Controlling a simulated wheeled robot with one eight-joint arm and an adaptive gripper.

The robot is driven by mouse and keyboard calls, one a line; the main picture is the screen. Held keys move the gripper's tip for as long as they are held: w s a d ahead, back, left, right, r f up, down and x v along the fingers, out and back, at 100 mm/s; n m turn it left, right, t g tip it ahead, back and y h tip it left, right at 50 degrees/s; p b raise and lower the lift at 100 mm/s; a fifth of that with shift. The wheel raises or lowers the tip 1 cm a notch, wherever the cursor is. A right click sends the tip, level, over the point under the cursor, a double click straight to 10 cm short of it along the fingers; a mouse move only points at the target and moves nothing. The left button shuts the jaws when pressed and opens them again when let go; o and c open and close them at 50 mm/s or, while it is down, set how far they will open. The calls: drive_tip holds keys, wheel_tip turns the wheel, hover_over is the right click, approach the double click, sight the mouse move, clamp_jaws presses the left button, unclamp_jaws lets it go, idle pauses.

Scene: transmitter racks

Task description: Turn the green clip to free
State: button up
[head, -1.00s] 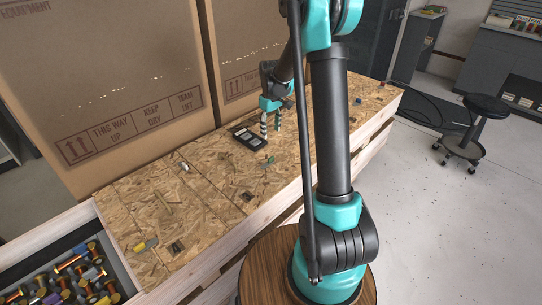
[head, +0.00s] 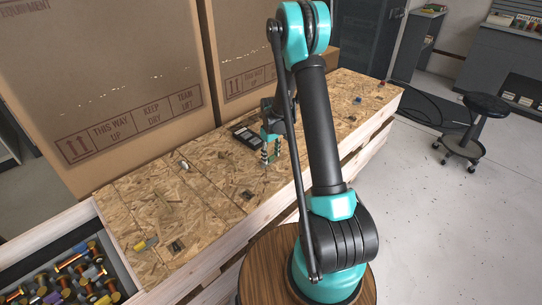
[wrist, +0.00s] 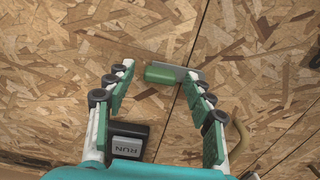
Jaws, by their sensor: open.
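The green clip (wrist: 168,73) lies on the chipboard in the wrist view, a green body with a grey end at its right. It lies roughly crosswise in the picture, over a seam between boards. My gripper (wrist: 158,80) is open, with one fingertip left of the clip and the other near its grey end. I cannot tell whether either finger touches it. In the head view my gripper (head: 270,157) points down at the chipboard top, and its fingers largely hide the clip. A dark block marked RUN (wrist: 128,138) lies below the clip in the wrist view.
A black tray-like panel (head: 245,136) lies left of my gripper. A tan curved piece (wrist: 239,134) lies right of my fingers. Tall cardboard boxes (head: 100,90) stand behind the bench. Small fittings are scattered leftward; a bin of coloured parts (head: 75,275) is at lower left.

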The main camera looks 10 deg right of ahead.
drive_tip(key=shift+c, duration=0.3)
drive_tip(key=c, duration=1.1)
drive_tip(key=shift+o, duration=0.2)
drive_tip(key=m, duration=0.4)
drive_tip(key=shift+m, duration=0.3)
drive_tip(key=m, duration=0.9)
drive_tip(key=shift+m, duration=2.2)
